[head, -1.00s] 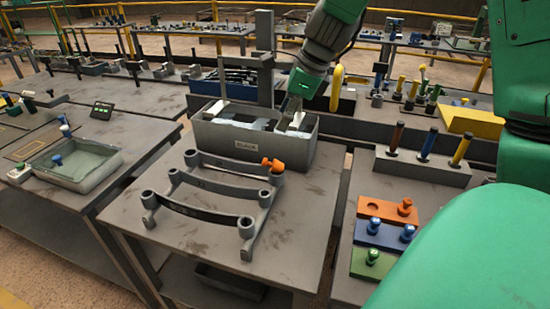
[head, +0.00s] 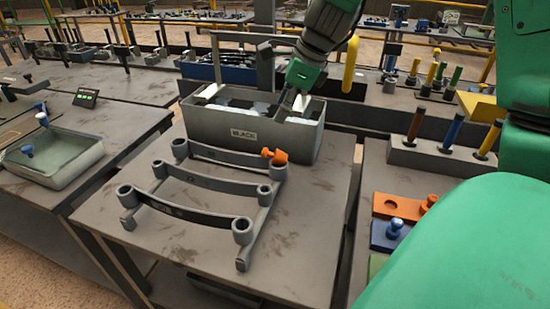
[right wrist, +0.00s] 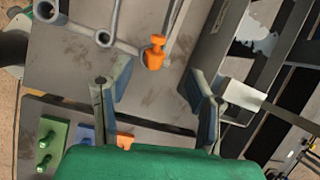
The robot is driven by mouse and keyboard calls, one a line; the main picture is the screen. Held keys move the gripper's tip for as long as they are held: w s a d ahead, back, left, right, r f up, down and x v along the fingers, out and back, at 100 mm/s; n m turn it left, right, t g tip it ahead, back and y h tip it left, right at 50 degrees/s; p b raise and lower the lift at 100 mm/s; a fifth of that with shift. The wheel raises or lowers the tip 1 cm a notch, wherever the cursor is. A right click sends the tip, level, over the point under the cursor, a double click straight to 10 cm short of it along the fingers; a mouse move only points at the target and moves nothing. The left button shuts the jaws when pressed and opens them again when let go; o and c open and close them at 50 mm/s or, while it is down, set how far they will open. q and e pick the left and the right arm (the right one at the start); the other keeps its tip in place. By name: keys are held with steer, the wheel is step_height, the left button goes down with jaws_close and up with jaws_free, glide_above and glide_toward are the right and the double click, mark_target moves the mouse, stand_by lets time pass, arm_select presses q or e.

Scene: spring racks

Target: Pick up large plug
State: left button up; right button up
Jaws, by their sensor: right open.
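An orange plug (head: 275,156) lies tilted at the back right corner socket of the grey spring rack (head: 190,213). In the right wrist view the orange plug (right wrist: 154,53) shows ahead of and between my open fingers, apart from them. My right gripper (head: 289,104) is over the right part of the grey bin marked BLACK (head: 236,134), behind the orange plug; its open fingers also show in the right wrist view (right wrist: 155,100). Nothing is between them. A blue plug (head: 394,228) stands on a blue block at the right. I cannot tell which plug is the large one. My left gripper is out of view.
The grey bin stands at the back of the table, behind the rack. To the right, a grey block (head: 440,160) holds brown, blue and yellow handles. A tray (head: 75,165) with a blue plug is on the left table. The front right of the middle table (head: 295,235) is clear.

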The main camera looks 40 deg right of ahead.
mark_target(266, 153)
steer(key=b+x, duration=0.1)
steer(key=x, duration=0.2)
steer(key=b+x, duration=0.1)
steer(key=x, duration=0.2)
steer(key=s+d+x, duration=0.1)
steer(key=x, duration=0.2)
steer(key=shift+w+a+f+b, duration=0.1)
steer(key=shift+w+f+b, duration=0.1)
steer(key=shift+f+b, duration=0.3)
steer(key=shift+w+a+f, duration=0.15)
steer(key=shift+w+f, duration=0.05)
steer(key=shift+f, duration=0.25)
steer(key=x, duration=0.3)
steer(key=b+x, duration=0.1)
steer(key=shift+s+f, duration=0.25)
steer(key=shift+f, duration=0.35)
steer(key=shift+w+d+f, duration=0.15)
steer(key=shift+d+f, duration=0.05)
steer(key=shift+d, duration=0.1)
steer(key=shift+a+r, duration=0.1)
steer(key=shift+a, duration=0.05)
jaws_close()
